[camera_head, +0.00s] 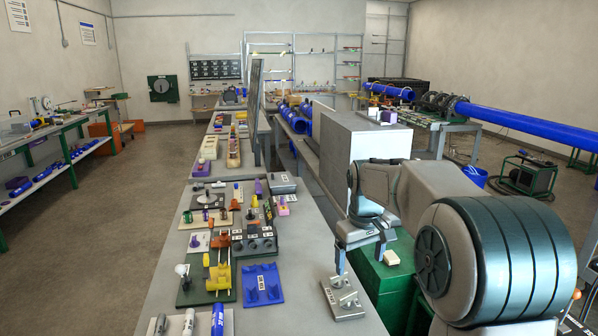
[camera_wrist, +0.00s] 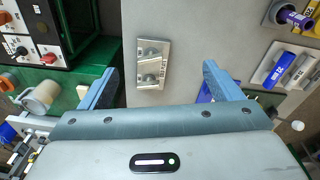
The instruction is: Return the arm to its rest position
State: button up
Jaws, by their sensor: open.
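My gripper (camera_head: 360,256) hangs over the right edge of the long grey bench (camera_head: 305,265), beside the green cabinet, and points downward. In the wrist view its two blue fingers (camera_wrist: 160,72) are spread wide with nothing held between them. A metal plate with two raised fittings (camera_head: 343,301) lies on the bench near the gripper. The same plate (camera_wrist: 152,66) shows beyond the fingertips in the wrist view, apart from them. My arm reaches out low in front of me at the right; part of it is hidden.
The green cabinet (camera_head: 375,278) and a tall grey box (camera_head: 345,143) stand close to the gripper. A blue tray (camera_head: 263,284), a yellow fixture (camera_head: 219,277) and many small parts crowd the bench. Open floor (camera_head: 100,235) lies left of it.

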jog(key=s+f+m+t, duration=0.1)
jog(key=s+m, duration=0.1)
jog(key=s, duration=1.1)
jog(key=s+f+m+t, duration=0.1)
jog(key=s+f+m, duration=0.1)
jog(key=s, duration=1.2)
jog(key=shift+s+d, duration=0.25)
jog(key=shift+d, duration=0.05)
